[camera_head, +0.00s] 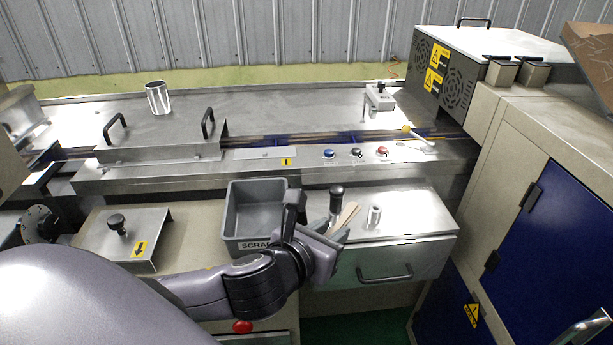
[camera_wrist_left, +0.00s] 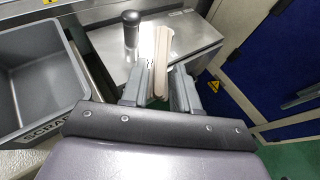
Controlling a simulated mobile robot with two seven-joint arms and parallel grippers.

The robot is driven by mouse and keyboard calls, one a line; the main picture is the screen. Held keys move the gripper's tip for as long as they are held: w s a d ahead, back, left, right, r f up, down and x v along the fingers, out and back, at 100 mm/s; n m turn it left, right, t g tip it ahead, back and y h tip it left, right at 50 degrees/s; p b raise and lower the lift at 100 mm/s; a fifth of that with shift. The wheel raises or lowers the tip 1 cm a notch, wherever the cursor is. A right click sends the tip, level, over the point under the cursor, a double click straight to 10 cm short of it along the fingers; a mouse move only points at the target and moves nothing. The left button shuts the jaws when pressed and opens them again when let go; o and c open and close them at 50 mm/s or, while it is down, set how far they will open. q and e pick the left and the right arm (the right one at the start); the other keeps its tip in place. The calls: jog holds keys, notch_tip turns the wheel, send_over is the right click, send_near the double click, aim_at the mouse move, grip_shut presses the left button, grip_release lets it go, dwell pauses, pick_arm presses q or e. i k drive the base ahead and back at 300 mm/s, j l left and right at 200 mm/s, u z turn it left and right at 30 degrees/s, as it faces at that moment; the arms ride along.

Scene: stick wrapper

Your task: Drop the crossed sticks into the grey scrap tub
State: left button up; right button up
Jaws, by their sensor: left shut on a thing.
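The grey scrap tub (camera_head: 257,217) sits on the bench left of my left gripper, and its label is partly hidden by my arm. Its inside looks empty; it also shows at the left of the left wrist view (camera_wrist_left: 32,75). My left gripper (camera_head: 335,232) is right of the tub, over the front of the steel drawer unit. It is shut on the pale wooden sticks (camera_head: 348,214), which stick out beyond the fingers. In the left wrist view the sticks (camera_wrist_left: 163,50) stand between the two fingertips (camera_wrist_left: 158,84). How they cross is hard to tell. My right gripper is not in view.
A black-topped post (camera_head: 336,199) and a small metal cylinder (camera_head: 374,216) stand on the drawer unit (camera_head: 415,224) close to the sticks. A plate with a black knob (camera_head: 117,222) lies left of the tub. A blue-doored cabinet (camera_head: 550,240) stands at the right.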

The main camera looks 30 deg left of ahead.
aim_at(252, 228)
jog(key=j+u, duration=0.1)
jog(key=u, duration=0.35)
jog(key=i+u, duration=0.15)
jog(key=u, duration=0.3)
jog(key=i+j+u, duration=0.1)
jog(key=u, duration=0.35)
jog(key=l, duration=0.35)
jog(key=i+l, duration=0.1)
jog(key=l, duration=0.2)
